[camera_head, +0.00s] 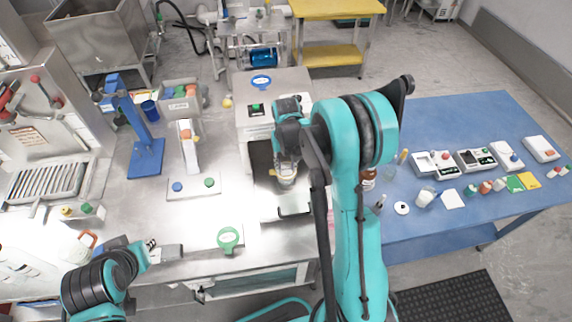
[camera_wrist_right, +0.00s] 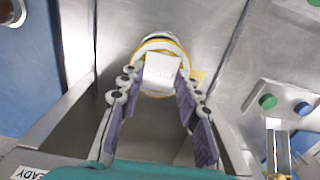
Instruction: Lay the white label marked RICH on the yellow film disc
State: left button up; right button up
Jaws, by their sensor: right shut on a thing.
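The white label (camera_wrist_right: 160,70) is between the fingertips of my right gripper (camera_wrist_right: 158,84) in the right wrist view; no lettering on it can be read. Under it is a round piece with a yellow rim (camera_wrist_right: 152,94), which I take for the yellow film disc. The label overlaps the disc in this view; whether they touch I cannot tell. In the head view my right gripper (camera_head: 286,164) points down over the steel bench, and the pale round piece (camera_head: 286,182) shows just below it. My left gripper (camera_head: 160,252) is low at the left, apart from these things; its finger opening is unclear.
A grey machine (camera_head: 270,95) stands behind my right gripper. The blue table (camera_head: 450,120) at right holds scales and small containers.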

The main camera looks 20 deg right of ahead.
dwell(0.4)
jog(key=o, duration=1.3)
jog(key=shift+r+p, duration=2.1)
jog(key=shift+r, duration=1.45)
